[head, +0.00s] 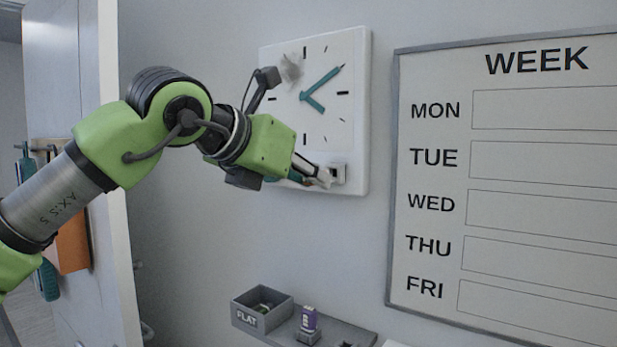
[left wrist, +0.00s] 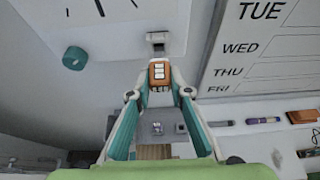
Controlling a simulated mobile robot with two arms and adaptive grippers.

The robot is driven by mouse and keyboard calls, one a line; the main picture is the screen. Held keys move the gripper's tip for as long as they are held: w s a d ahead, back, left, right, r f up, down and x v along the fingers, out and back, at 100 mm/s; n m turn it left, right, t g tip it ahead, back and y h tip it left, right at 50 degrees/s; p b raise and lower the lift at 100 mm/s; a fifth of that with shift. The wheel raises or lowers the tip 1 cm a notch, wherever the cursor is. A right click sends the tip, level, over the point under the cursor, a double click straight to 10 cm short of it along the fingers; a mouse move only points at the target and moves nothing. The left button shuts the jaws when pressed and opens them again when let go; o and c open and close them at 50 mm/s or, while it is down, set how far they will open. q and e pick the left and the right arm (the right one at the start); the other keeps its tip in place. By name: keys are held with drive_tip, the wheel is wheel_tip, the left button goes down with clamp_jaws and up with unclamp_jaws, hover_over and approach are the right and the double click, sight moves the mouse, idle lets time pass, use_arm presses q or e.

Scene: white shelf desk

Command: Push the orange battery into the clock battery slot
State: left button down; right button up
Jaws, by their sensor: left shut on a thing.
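The white square clock (head: 335,120) with teal hands hangs on the wall. Its battery slot (head: 338,174) is a small dark opening at the lower right, and it also shows in the left wrist view (left wrist: 158,39). My left gripper (head: 322,179) is close to the slot, at the clock's lower edge. In the left wrist view its fingers (left wrist: 159,78) are shut on the orange battery (left wrist: 159,71), which points toward the slot with a small gap visible. In the head view the battery is hidden or too small to tell. My right gripper is not in view.
A WEEK board (head: 430,180) hangs right of the clock. A teal knob (left wrist: 74,58) sticks out beside the slot.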

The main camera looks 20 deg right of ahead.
use_arm(q)
drive_tip(key=shift+b, duration=0.5)
idle(1.1)
drive_tip(key=shift+w+d+p, duration=0.85)
drive_tip(key=shift+d+p, duration=0.05)
drive_tip(key=shift+d, duration=0.2)
idle(0.4)
drive_tip(key=c, duration=1.8)
unclamp_jaws()
drive_tip(key=shift+a+r, duration=0.1)
drive_tip(key=v, duration=1.1)
drive_tip(key=shift+s+a+r, duration=0.1)
drive_tip(key=shift+s+a, duration=0.15)
drive_tip(key=shift+s, duration=0.05)
